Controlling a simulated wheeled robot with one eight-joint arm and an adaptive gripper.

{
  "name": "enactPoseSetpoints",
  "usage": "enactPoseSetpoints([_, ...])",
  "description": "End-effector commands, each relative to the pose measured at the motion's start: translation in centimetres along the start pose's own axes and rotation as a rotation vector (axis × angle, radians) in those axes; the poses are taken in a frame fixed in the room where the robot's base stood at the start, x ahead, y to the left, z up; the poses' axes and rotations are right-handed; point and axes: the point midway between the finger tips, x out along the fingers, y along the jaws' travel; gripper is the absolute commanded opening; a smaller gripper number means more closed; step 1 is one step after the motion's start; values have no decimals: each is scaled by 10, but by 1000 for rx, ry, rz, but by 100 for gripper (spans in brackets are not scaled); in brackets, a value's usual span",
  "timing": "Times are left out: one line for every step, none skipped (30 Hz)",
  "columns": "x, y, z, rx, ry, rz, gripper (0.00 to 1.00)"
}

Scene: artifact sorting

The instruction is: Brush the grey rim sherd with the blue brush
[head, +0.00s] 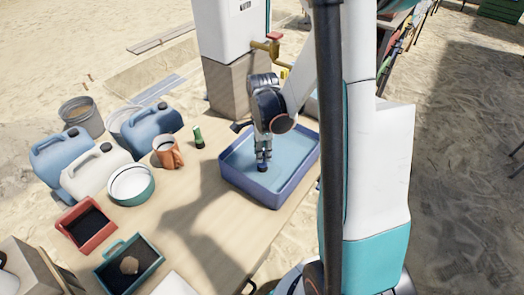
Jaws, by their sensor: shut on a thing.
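My gripper (263,156) points down into the blue basin (233,178) of water on the table. It is shut on a small dark blue thing, which looks like the blue brush (262,168); little of it shows below the fingers. I cannot tell whether it touches the water or the basin floor. I cannot make out a grey rim sherd for sure. A tan-brown sherd-like piece (129,265) lies on dark fill in the teal tray (143,238) at the front left, well apart from my gripper.
A red tray (66,218), a white-and-teal bowl (131,185), an orange mug (167,152), a green bottle (198,137) and jerrycans (95,172) crowd the left. A white tank with a tap (262,46) stands behind the basin. The table between basin and trays is clear.

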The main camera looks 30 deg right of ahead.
Motion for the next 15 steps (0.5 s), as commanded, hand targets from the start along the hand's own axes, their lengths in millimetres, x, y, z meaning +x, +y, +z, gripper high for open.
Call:
enactPoseSetpoints([0, -2, 2, -1, 0, 0, 1])
enactPoseSetpoints([0, -3, 4, -1, 0, 0, 1])
enactPoseSetpoints([1, -5, 5, -1, 0, 0, 1])
enactPoseSetpoints([1, -6, 7, -2, 0, 0, 1])
enactPoseSetpoints([1, -8, 8, -2, 0, 0, 1])
enactPoseSetpoints([1, -10, 10, -2, 0, 0, 1])
enactPoseSetpoints([1, -11, 11, -2, 0, 0, 1])
enactPoseSetpoints([1, -12, 12, -2, 0, 0, 1])
enactPoseSetpoints([1, -14, 14, -1, 0, 0, 1])
enactPoseSetpoints([1, -14, 14, -1, 0, 0, 1])
enactPoseSetpoints([1, -15, 15, -1, 0, 0, 1])
enactPoseSetpoints([1, -16, 16, 0, 0, 0, 1])
enactPoseSetpoints([1, -16, 16, 0, 0, 0, 1])
enactPoseSetpoints([1, -15, 15, 0, 0, 0, 1])
enactPoseSetpoints([1, -15, 15, 0, 0, 0, 1])
